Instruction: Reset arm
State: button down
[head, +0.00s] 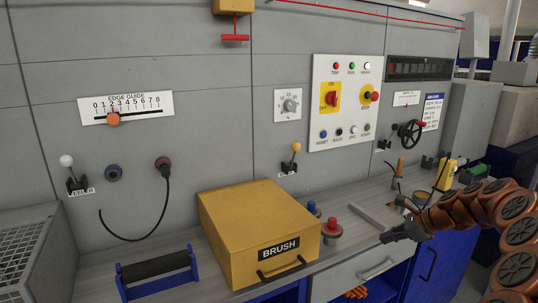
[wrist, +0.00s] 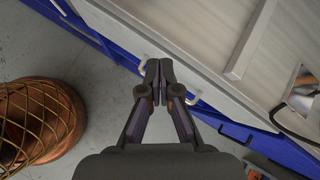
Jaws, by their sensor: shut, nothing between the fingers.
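My brown arm (head: 475,215) reaches in from the right edge in the head view. My gripper (head: 388,238) is near the front edge of the grey worktop, over the drawer front. In the wrist view, my gripper (wrist: 160,68) has its two fingers shut together with nothing between them. Below it are the light drawer front with its handles and the blue cabinet frame. I cannot tell the exact height above the edge.
A yellow BRUSH box (head: 240,215), a red-topped button (head: 331,228) and a grey bar (head: 372,217) lie left of my gripper. The control panel (head: 345,100) and handwheel (head: 410,133) are behind. A netted copper-coloured drum (wrist: 40,120) stands on the floor.

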jog(key=s+a+r+n+g+p, duration=0.1)
jog(key=s+a+r+n, duration=0.25)
jog(key=s+a, duration=0.3)
jog(key=s+a+r+n+g+h+p, duration=0.1)
jog(key=s+a+r+n+g, duration=0.1)
jog(key=s+a+n, duration=0.4)
jog(key=s+a+r+n+g+p, duration=0.1)
jog(key=s+a+r+n, duration=0.2)
jog(key=s+a, duration=0.35)
jog(key=s+f+n+g+h+p, duration=0.1)
jog(key=s+n, duration=0.4)
jog(key=s, duration=0.8)
jog(key=s+d+n+g+h+p, duration=0.1)
jog(key=s+n+g+h+p, duration=0.1)
jog(key=s, duration=1.2)
jog(key=n+h+p, duration=0.1)
jog(key=n+h, duration=0.1)
jog(key=n, duration=0.1)
jog(key=shift+s+d+f+g+h, duration=0.15)
jog(key=shift+d+f+g+h, duration=0.15)
jog(key=shift+f, duration=0.05)
jog(key=shift+n, duration=0.25)
